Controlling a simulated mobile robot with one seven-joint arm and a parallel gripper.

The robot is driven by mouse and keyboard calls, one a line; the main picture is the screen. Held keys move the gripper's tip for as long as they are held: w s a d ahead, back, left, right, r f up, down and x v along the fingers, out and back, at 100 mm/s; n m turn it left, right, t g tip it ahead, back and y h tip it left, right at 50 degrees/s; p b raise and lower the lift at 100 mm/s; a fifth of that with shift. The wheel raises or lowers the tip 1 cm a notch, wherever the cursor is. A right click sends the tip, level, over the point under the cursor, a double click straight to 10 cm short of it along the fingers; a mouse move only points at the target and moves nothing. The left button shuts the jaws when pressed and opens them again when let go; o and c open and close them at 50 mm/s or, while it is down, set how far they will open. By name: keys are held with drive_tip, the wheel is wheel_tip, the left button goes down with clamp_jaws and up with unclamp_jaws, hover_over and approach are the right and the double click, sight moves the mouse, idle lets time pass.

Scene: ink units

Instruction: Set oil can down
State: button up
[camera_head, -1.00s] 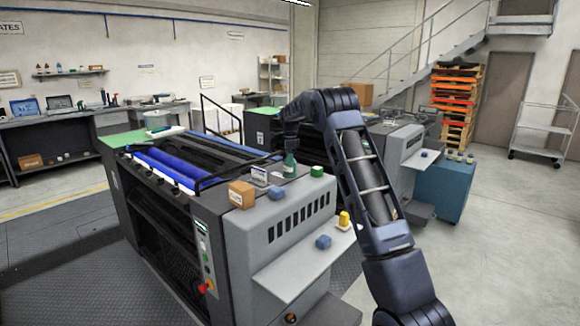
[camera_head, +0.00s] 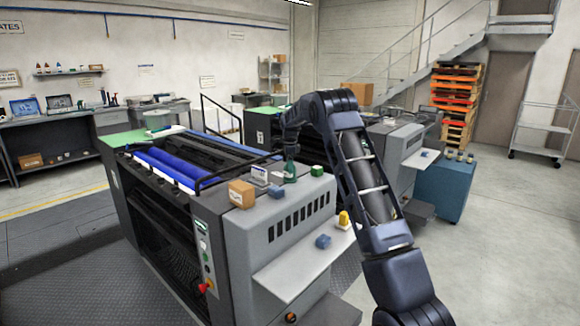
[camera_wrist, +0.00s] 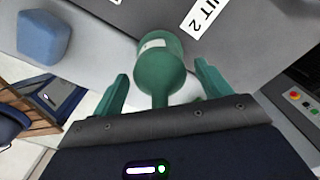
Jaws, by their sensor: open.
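The green oil can (camera_head: 290,174) stands upright, as far as I can tell, on the grey top of the near ink unit (camera_head: 237,231). In the wrist view the oil can (camera_wrist: 160,62) has a round body with a pale label and a thin spout pointing toward my palm. My gripper (camera_wrist: 161,72) is open, with one green finger on each side of the can. Gaps show between the fingers and the can. In the head view my gripper (camera_head: 291,150) is small and dark above the can, and its fingers are hard to make out.
The side shelf (camera_head: 290,268) holds a yellow item and a blue block. A "UNIT 2" label (camera_wrist: 205,12) lies beside the can.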

wheel_tip(320, 180, up, 12)
drive_tip(key=shift+r, duration=0.25)
drive_tip(key=s+d+r+n+t, duration=0.1)
drive_tip(key=s+d+r+n, duration=0.3)
drive_tip(key=s, duration=0.6)
drive_tip(key=s+d+r+n, duration=0.2)
drive_tip(key=s+d+r, duration=0.35)
drive_tip(key=s, duration=0.35)
drive_tip(key=s+d+r+n+t, duration=0.1)
drive_tip(key=s+d+r+n, duration=0.3)
drive_tip(key=s, duration=0.6)
drive_tip(key=s+d+f+n+t, duration=0.1)
drive_tip(key=s+f, duration=0.3)
drive_tip(key=s, duration=0.6)
drive_tip(key=s+d+f+n, duration=0.3)
drive_tip(key=s+f+n, duration=0.1)
drive_tip(key=s, duration=0.7)
drive_tip(key=s+d+f+n+t, duration=0.1)
drive_tip(key=s+f+n, duration=0.2)
drive_tip(key=s, duration=0.8)
drive_tip(key=shift+d+f+t, duration=0.3)
drive_tip(key=shift+d+f, duration=0.1)
drive_tip(key=shift+f, duration=0.35)
